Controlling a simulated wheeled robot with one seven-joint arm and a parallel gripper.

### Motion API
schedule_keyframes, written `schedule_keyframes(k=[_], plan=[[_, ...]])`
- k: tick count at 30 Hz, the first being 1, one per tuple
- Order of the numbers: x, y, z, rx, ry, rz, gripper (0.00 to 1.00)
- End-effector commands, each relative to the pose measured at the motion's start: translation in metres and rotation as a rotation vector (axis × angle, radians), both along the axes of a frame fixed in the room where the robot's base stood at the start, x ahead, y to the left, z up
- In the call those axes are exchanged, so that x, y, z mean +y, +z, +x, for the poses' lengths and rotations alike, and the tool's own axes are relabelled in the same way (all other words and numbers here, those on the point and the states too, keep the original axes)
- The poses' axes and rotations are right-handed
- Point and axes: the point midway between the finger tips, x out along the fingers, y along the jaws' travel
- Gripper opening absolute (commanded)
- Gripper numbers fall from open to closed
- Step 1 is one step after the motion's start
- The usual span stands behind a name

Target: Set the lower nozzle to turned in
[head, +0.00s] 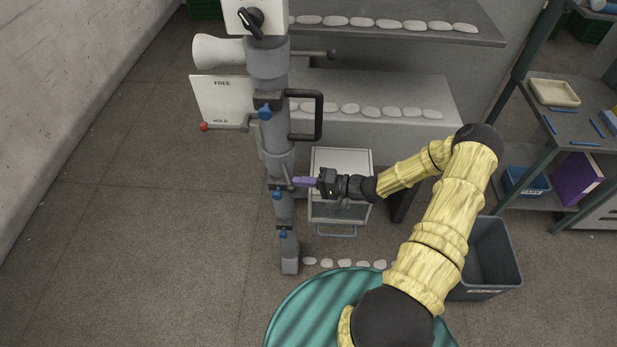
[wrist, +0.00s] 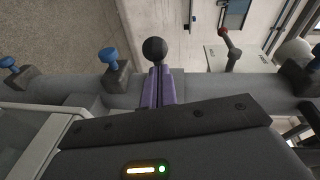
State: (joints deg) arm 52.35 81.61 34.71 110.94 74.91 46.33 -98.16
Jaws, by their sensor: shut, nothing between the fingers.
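My gripper (head: 297,181) is shut and empty, its purple fingers pointing left at the lower part of the grey upright column (head: 279,155). In the wrist view the shut fingers (wrist: 158,85) lie across the column. A dark ball-ended lever (wrist: 155,50) shows just past the fingertips; I take it for the lower nozzle. Its stem is mostly hidden by the fingers, so I cannot tell whether they touch it or which way it is set. Higher up, a similar grey arm with a dark ball end (head: 330,54) sticks out to the right.
Blue knobs (head: 277,195) on dark clamps sit along the column, close to my fingers. A black handle (head: 319,115) and a FREE/HOLD board (head: 222,101) with a red-ended lever are above. A grey drawer box (head: 340,160) stands behind my gripper. Floor to the left is clear.

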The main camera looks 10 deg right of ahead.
Motion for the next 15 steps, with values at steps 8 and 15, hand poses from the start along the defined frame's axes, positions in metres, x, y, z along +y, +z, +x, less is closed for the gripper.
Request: schedule_keyframes(k=[8, 15], plan=[[0.028, 0.001, -0.007, 0.002, 0.002, 0.003, 0.0], [0.042, 0.0, -0.009, 0.002, 0.004, 0.002, 0.0]])
